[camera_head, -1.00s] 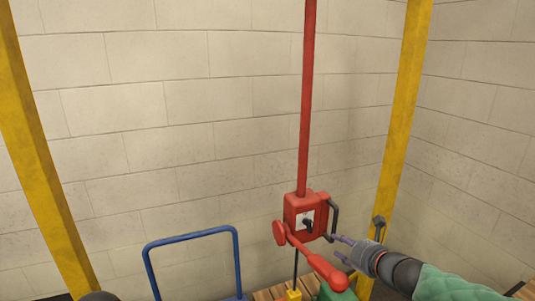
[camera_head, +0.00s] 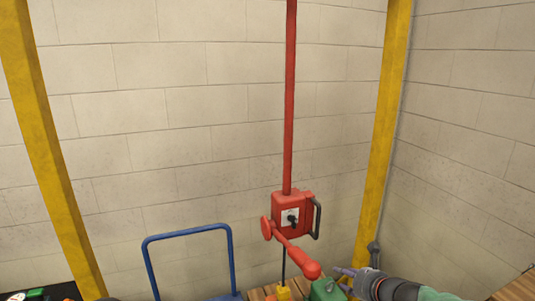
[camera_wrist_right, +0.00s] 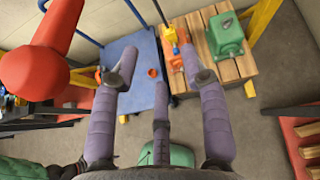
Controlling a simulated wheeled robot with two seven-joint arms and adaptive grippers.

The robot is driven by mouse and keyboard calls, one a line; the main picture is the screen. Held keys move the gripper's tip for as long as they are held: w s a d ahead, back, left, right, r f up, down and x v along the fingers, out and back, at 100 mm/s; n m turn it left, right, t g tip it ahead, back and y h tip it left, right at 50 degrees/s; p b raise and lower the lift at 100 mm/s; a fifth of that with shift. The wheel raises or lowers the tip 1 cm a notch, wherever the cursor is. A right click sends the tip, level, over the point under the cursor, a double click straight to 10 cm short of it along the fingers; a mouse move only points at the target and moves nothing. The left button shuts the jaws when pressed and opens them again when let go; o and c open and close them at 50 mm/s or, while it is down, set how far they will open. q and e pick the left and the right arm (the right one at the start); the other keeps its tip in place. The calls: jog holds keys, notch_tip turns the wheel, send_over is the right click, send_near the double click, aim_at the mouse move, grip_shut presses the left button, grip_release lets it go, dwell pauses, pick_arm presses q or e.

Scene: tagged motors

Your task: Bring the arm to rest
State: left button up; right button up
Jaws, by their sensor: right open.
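My right gripper (camera_head: 346,273) is low in the head view, to the right of the red lever's rounded end and in front of the green motor. In the right wrist view its purple fingers (camera_wrist_right: 160,72) are spread, with nothing held between them. My right arm comes in from the lower right. My left gripper is not in view.
A red hoist box (camera_head: 290,215) with a black handle hangs on a red pole; its red lever (camera_head: 300,262) is close to my right gripper. Below are a yellow hook (camera_wrist_right: 170,38), a green motor (camera_wrist_right: 225,36) on a wooden pallet (camera_wrist_right: 240,67), and a blue cart (camera_wrist_right: 145,75). Yellow posts flank it.

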jog(key=s+a+f+n+g+h, duration=0.15)
jog(key=s+f+n, duration=0.25)
jog(key=f, duration=0.6)
jog(key=s+a+f+n+g, duration=0.1)
jog(key=s+f+n+g, duration=0.3)
jog(key=f, duration=0.5)
jog(key=s+a+f+n+g, duration=0.2)
jog(key=s+f+n, duration=0.3)
jog(key=f, duration=0.5)
jog(key=s+a+f+n+g, duration=0.1)
jog(key=s+a+f+n, duration=0.3)
jog(key=s+f+n, duration=0.2)
jog(key=s+a+f+n+g+y, duration=0.1)
jog(key=s+a+f+n, duration=0.3)
jog(key=s, duration=0.7)
notch_tip(320, 180, down, 2)
jog(key=n+g, duration=0.1)
jog(key=n, duration=0.3)
jog(key=shift+f, duration=0.2)
